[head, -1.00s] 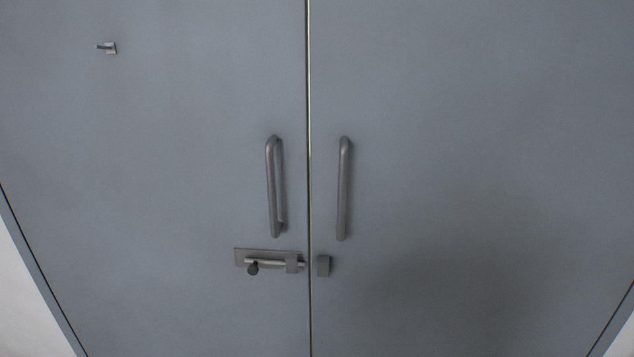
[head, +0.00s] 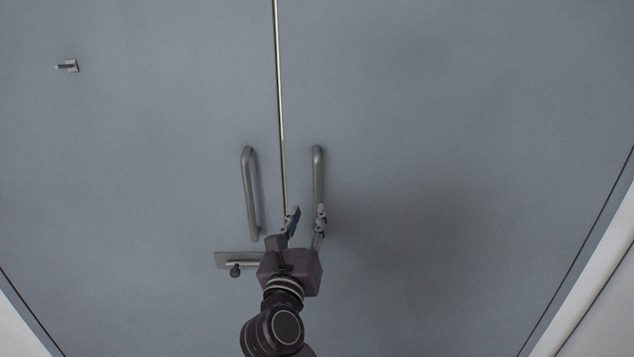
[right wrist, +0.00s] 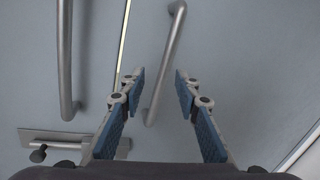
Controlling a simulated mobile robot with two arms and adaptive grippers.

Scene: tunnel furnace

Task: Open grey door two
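Two grey door leaves meet at a narrow upright seam: the left leaf (head: 140,170) and the right leaf (head: 450,170). Both look closed. The left one bears a bar handle (head: 248,195), the right one another bar handle (head: 317,175). My right gripper (head: 305,217) is open in front of the lower part of the right handle. In the right wrist view, the right handle (right wrist: 166,60) shows between the spread, blue-padded fingers (right wrist: 159,84); I see no grip on it. The left gripper is not in view.
A slide bolt (head: 228,258) with a dark knob sits on the left leaf, partly hidden by my right gripper, which also hides its catch. A small hook (head: 67,66) is at the upper left. A pale frame (head: 590,270) edges the right side.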

